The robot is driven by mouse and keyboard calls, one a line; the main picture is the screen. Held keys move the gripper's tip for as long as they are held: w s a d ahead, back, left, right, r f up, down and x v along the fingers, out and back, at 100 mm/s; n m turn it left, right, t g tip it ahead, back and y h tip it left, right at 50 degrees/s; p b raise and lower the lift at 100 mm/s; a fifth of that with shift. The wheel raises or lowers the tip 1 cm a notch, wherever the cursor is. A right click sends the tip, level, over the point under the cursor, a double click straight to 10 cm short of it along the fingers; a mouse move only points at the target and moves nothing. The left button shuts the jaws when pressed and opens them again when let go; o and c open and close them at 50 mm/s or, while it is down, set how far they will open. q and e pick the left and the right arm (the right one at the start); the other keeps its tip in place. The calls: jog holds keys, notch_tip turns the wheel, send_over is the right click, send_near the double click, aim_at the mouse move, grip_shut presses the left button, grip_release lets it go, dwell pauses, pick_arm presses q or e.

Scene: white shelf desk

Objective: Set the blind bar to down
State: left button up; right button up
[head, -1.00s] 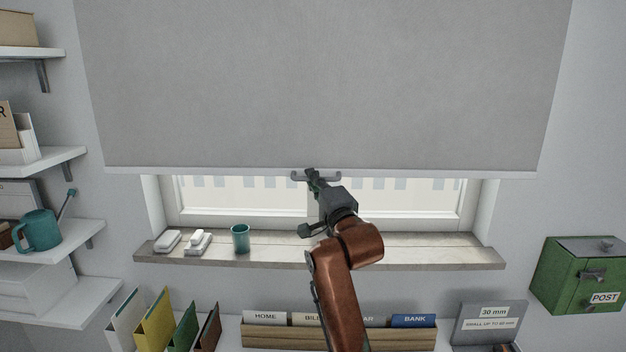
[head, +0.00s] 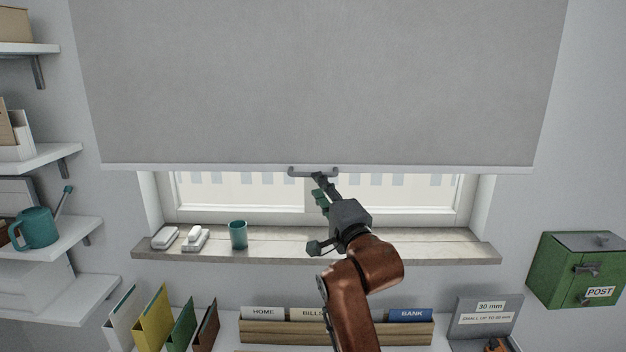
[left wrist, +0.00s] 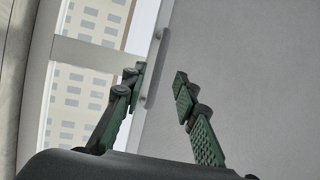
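The grey roller blind (head: 320,80) covers most of the window, with its white blind bar (head: 200,168) level and a strip of glass clear below it. A grey handle (head: 300,172) sits at the middle of the bar. My left gripper (head: 322,190) is just below the handle, apart from it as far as I can tell. In the left wrist view the two green fingers (left wrist: 157,82) are spread with nothing held, and the blind's edge and handle (left wrist: 158,34) show beyond them. My right gripper is not in view.
The window sill (head: 400,247) below holds a teal cup (head: 238,235) and two white items (head: 196,239) at the left. Folders and a wooden sorter (head: 280,333) stand underneath. A green post box (head: 570,270) hangs at the right; shelves (head: 60,240) line the left.

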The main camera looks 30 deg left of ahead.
pick_arm(q)
jog(key=v, duration=0.5)
dwell(0.4)
